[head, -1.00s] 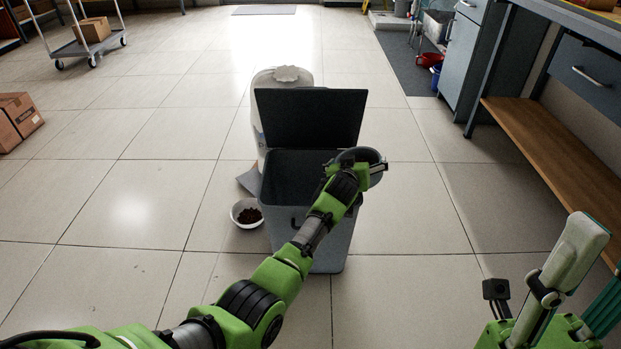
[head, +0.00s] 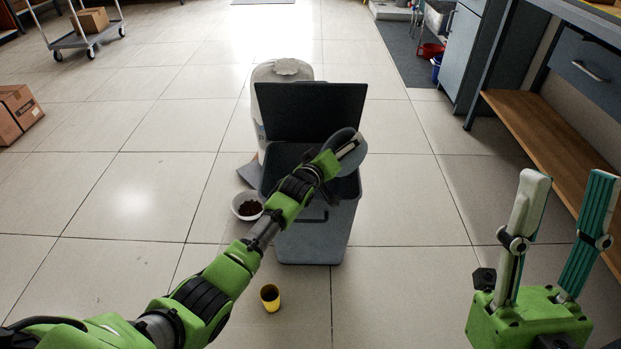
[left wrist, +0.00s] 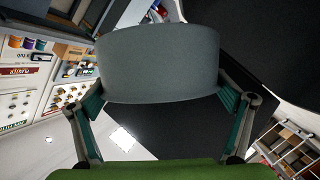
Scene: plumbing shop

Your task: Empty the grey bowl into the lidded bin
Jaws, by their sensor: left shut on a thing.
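The lidded bin (head: 312,240) stands on the floor in the middle, grey, with its dark lid (head: 312,112) raised at the back. My left gripper (head: 347,147) is shut on the grey bowl (head: 349,163) above the bin's right side. The bowl looks tipped on its side. In the left wrist view the bowl's grey outer wall (left wrist: 160,65) sits between the finger pads. The inside of the bowl is hidden, so I cannot tell what is in it. My right gripper (head: 568,180) is open and empty at the right, fingers pointing up.
A white bowl with dark brown bits (head: 247,206) and a yellow cup (head: 270,298) are on the floor left of and before the bin. A white container (head: 280,72) stands behind it. A workbench with a wooden shelf (head: 540,130) is at right. Open floor lies left.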

